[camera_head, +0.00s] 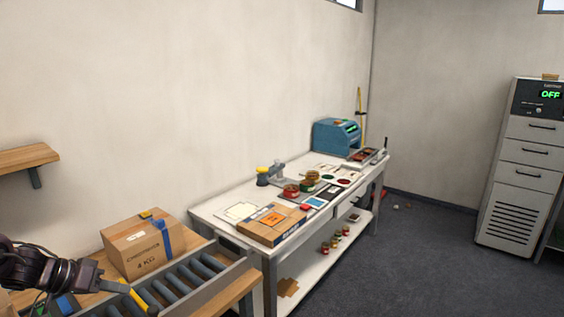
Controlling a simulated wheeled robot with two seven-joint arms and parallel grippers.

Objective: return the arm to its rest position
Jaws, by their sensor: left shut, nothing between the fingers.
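My left arm comes in at the lower left corner, and its dark left gripper (97,283) is over the wooden bench by the wall. The gripper is shut with nothing held. A yellow-ended item (134,297) shows just right of it, in front of the rollers; I cannot tell whether they touch. A cardboard box (137,251) with a blue strap stands just behind the gripper, apart from it as far as I can see. My right gripper is not in view.
A roller conveyor (205,272) lies right of the box. A wooden shelf (22,158) is at left. A grey cabinet (517,187) stands at right.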

